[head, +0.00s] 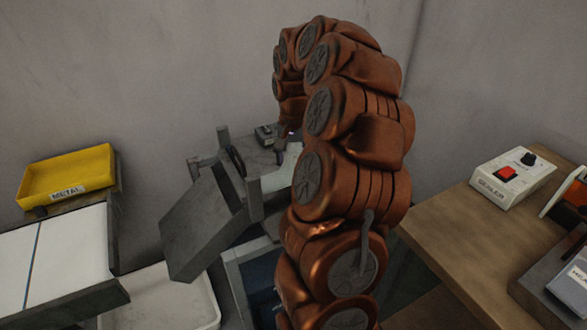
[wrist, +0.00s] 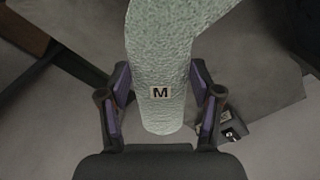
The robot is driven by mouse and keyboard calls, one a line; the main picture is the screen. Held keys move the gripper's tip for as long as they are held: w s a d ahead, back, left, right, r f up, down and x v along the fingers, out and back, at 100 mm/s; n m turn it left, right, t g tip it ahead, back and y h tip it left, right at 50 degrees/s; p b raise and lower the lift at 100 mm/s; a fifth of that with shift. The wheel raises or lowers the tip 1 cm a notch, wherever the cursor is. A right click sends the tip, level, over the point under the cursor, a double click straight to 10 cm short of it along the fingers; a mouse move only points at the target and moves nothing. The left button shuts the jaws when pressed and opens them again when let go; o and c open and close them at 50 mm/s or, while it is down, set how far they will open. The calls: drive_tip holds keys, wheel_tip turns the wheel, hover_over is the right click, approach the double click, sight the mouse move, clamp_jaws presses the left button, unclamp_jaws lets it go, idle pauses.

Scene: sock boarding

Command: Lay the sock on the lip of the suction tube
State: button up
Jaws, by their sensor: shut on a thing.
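The sock (wrist: 160,65) is pale green and speckled, with a black "M" on a small light label. In the wrist view it lies between the two fingers of my gripper (wrist: 160,82), which is shut on it. Its rounded end points toward the palm and the rest runs out past the top edge of the picture. In the head view a pale strip, seemingly the sock (head: 281,172), shows beside my arm, which hides most of it and of my gripper. I cannot make out the suction tube or its lip in either view.
A grey metal stand with a tilted panel (head: 203,228) is left of my arm. A yellow "METAL" tray (head: 66,178), a white-topped table (head: 75,255) and a white bin (head: 172,300) are further left. A wooden table (head: 465,235) with a sealer box (head: 510,178) is at right.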

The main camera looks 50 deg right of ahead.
sight(293, 164)
drive_tip(key=shift+f, duration=1.75)
drive_tip(key=shift+f, duration=0.15)
drive_tip(key=o, duration=1)
wheel_tip(293, 164, up, 12)
drive_tip(key=shift+r, duration=0.15)
